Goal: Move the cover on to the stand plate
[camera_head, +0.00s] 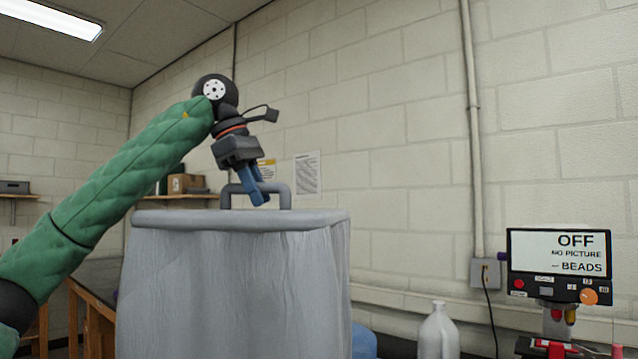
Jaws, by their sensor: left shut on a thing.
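The cover (235,280) is a large grey, draped-looking shell with a flat top and a grey loop handle (284,190). It fills the lower middle of the head view. My left gripper (259,197) comes down from above, tilted, with its blue fingers shut on the handle. The lower edge of the cover is out of the picture, so I cannot tell what it rests on or whether it hangs free. I cannot make out the stand plate. My right gripper is not in view.
At the right, a monitor (557,252) reads "OFF, NO PICTURE, BEADS". A white jug (438,333) stands between it and the cover. A blue object (364,342) shows partly behind the cover. A wooden bench (92,300) is at the left, and a wall shelf (180,196) is behind.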

